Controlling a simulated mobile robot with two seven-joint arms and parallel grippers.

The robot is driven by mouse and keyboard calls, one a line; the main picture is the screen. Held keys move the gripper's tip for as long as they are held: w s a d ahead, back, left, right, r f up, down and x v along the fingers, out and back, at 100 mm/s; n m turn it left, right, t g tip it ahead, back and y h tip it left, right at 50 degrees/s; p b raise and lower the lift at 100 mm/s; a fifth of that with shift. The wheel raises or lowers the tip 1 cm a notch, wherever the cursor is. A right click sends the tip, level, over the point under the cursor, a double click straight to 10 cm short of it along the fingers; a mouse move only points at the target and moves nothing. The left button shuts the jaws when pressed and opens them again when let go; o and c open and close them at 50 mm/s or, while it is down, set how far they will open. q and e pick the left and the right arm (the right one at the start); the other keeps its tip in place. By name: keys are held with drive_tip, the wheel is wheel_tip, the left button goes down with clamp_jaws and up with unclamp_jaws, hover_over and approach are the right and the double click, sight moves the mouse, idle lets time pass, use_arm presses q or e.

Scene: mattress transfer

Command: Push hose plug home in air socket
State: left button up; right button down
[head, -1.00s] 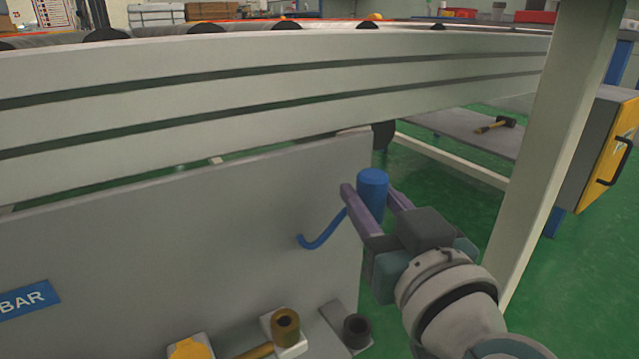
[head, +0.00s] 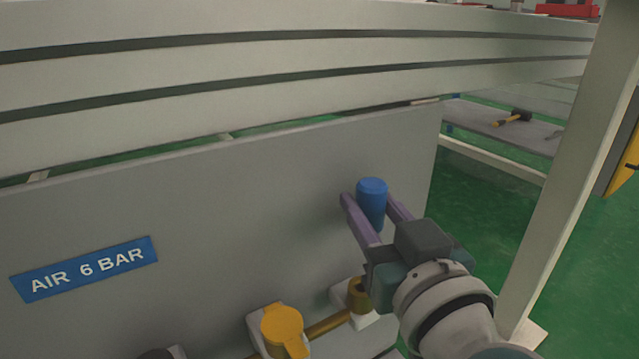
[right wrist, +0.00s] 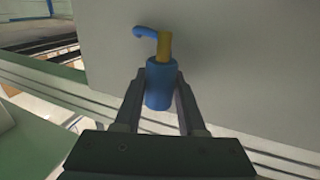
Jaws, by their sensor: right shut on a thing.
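The blue hose plug (head: 371,200) is upright between the purple fingers of my right gripper (head: 374,208), which is shut on it. In the right wrist view the plug (right wrist: 159,86) sits between the fingers, with a brass tip (right wrist: 164,47) and a short bent blue hose piece (right wrist: 144,32) beyond it. A brass socket (head: 358,297) on a white block stands below the plug, low on the grey panel. The plug is apart from it, and my gripper partly hides the socket. My left gripper is not in view.
The grey panel (head: 230,230) carries a blue "AIR 6 BAR" sign (head: 85,269) and a yellow valve handle (head: 283,328) on a brass pipe. A pale conveyor rail (head: 250,60) runs above. A pale post (head: 565,190) stands at right, with green floor before it.

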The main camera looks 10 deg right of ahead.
wheel_tip(320, 180, down, 4)
drive_tip(key=b, duration=0.3)
drive_tip(key=shift+f+b, duration=0.75)
drive_tip(key=shift+f, duration=0.1)
drive_tip(key=shift+p, duration=0.3)
idle(0.3)
drive_tip(key=shift+r, duration=0.1)
idle(0.7)
drive_tip(key=shift+f+b, duration=0.5)
drive_tip(key=shift+f, duration=0.4)
drive_tip(key=shift+f+b, duration=0.9)
drive_tip(key=shift+f, duration=0.25)
drive_tip(key=shift+c, duration=2)
unclamp_jaws()
